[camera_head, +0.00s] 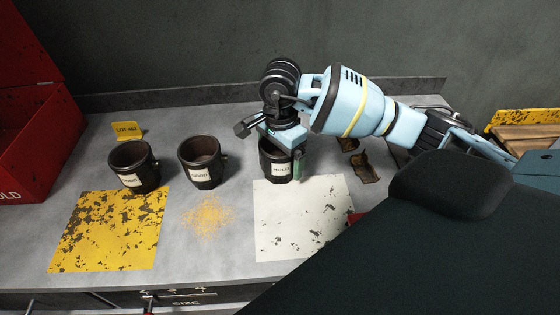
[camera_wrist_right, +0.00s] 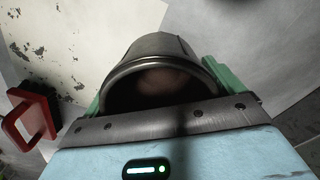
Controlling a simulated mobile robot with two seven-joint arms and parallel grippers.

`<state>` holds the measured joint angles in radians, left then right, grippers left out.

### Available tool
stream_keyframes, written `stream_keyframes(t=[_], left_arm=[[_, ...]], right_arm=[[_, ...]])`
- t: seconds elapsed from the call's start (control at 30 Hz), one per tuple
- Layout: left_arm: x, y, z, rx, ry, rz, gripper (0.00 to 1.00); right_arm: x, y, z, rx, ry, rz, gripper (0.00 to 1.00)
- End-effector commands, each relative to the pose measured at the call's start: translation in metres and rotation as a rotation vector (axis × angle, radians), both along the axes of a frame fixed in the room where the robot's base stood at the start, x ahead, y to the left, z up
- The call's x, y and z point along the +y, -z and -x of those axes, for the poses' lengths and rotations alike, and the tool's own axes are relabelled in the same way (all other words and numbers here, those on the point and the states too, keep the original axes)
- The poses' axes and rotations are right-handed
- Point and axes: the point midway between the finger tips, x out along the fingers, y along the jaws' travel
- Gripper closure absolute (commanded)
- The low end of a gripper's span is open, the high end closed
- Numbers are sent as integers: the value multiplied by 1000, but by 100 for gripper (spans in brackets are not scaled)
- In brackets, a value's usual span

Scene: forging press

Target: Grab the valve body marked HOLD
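The valve body marked HOLD (camera_head: 275,165) is a dark, cup-shaped part with a white label, standing upright at the back edge of the white mat. My right gripper (camera_head: 283,160) points down over it, with a green finger along its right side. In the right wrist view the round rim of the valve body (camera_wrist_right: 160,68) lies between the two green fingers of my right gripper (camera_wrist_right: 155,92). The fingers are very close to its walls; whether they press on it is not clear. My left gripper is not in view.
Two similar dark cups, a left one (camera_head: 134,166) and a middle one (camera_head: 201,162), stand to the left. A yellow mat (camera_head: 108,231), a white mat (camera_head: 302,216) and a yellow tag (camera_head: 127,131) lie around them. A red bin (camera_head: 35,140) is far left. Brown scraps (camera_head: 364,167) lie right.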

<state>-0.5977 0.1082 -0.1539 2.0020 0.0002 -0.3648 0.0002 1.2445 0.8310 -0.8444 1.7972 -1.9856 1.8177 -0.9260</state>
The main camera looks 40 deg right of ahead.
Motion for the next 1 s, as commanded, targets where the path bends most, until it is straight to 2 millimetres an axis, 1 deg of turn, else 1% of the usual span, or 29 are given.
stream_keyframes(t=[0.03, 0.07, 0.4, 0.47, 0.77, 0.87, 1.0], left_arm=[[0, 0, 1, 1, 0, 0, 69], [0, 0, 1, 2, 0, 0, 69], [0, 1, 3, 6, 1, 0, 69], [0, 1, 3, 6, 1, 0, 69], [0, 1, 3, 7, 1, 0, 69], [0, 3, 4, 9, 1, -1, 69], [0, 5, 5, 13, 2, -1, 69]], right_arm=[[0, 0, 0, 0, 0, 0, 13], [0, 0, 0, 0, 0, 0, 17], [0, 0, 0, 0, 0, 0, 62], [0, -2, -1, -4, 0, 0, 68], [0, -5, -1, -5, 0, 0, 68], [0, -13, -1, -6, 0, -1, 68], [0, -29, -2, -7, 1, -1, 68]])
